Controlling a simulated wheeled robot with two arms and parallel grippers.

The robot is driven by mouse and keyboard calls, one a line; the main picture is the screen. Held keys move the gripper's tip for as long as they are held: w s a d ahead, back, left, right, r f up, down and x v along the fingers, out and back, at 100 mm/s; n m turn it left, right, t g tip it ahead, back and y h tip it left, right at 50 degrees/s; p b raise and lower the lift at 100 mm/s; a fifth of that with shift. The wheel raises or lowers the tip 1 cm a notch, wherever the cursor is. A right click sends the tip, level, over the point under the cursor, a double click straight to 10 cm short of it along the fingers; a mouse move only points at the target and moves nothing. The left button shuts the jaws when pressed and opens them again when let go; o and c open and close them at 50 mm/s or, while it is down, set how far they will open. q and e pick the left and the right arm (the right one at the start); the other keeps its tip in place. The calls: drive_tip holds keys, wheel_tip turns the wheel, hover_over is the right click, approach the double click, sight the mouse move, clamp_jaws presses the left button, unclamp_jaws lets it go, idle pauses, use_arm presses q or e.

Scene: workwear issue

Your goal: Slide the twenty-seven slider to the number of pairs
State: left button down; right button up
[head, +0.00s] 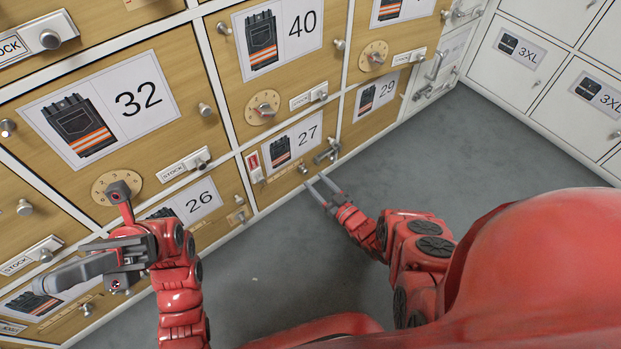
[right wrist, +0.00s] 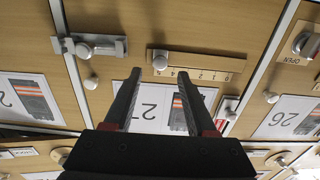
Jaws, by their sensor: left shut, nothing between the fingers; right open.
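The twenty-seven door (head: 291,148) is a low wooden door with a card showing dark trousers with an orange band. In the right wrist view, which is upside down, the knob sits towards the strip's left end. It also shows in the head view (head: 303,168). My right gripper (head: 324,186) is open and empty, in front of the door's lower edge, apart from the knob. My left gripper (head: 42,281) is shut and empty, away to the left. The number of pairs is not readable.
A metal bolt latch (head: 328,152) is beside the slider knob, and a red-and-white tag (head: 253,165) is at the door's left edge. Doors 26 (head: 225,190) and 29 (head: 388,88) flank it. Grey floor (head: 400,165) is clear; white lockers (head: 545,70) stand right.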

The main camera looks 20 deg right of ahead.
sight(307, 173)
drive_tip(key=b+x, duration=0.1)
drive_tip(key=x, duration=0.2)
drive_tip(key=shift+w+a, duration=0.1)
drive_tip(key=shift+w, duration=0.2)
use_arm(q)
drive_tip(key=s+a+r+m+t+y, duration=0.1)
drive_tip(key=s+a+m+t+y, duration=0.3)
drive_tip(key=s+a+t+y, duration=0.1)
drive_tip(key=shift+s+m+t, duration=0.4)
drive_tip(key=shift+s+t, duration=0.45)
drive_tip(key=shift+t, duration=0.25)
use_arm(e)
drive_tip(key=shift+c, duration=0.4)
clamp_jaws()
use_arm(q)
drive_tip(key=shift+d+r, duration=0.1)
